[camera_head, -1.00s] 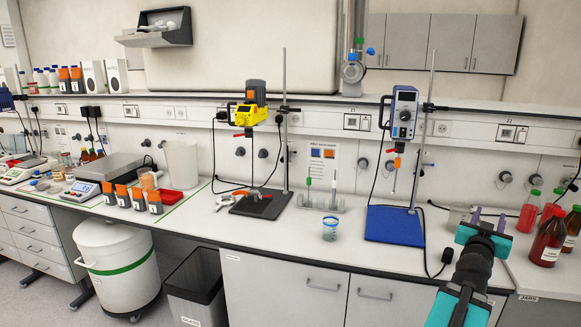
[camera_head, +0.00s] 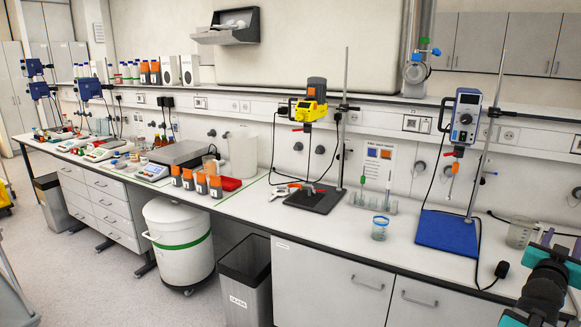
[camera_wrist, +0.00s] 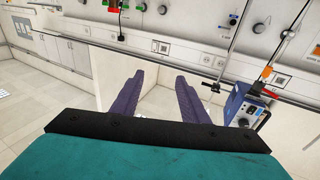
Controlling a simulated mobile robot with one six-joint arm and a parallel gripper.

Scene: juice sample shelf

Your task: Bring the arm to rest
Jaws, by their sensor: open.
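My gripper (camera_head: 563,242) is at the lower right edge of the head view, partly cut off, over the front of the right end of the bench. Its two purple fingers are apart. In the wrist view the gripper (camera_wrist: 159,78) is open with nothing between the fingers. Part of my teal and black arm shows below it.
The bench (camera_head: 330,243) runs across the view. Near my gripper are a glass beaker (camera_head: 520,233) and a blue-based stirrer stand (camera_head: 447,233). A small blue-rimmed jar (camera_head: 380,229) stands farther left. A white drum (camera_head: 180,245) and a bin (camera_head: 245,280) stand below.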

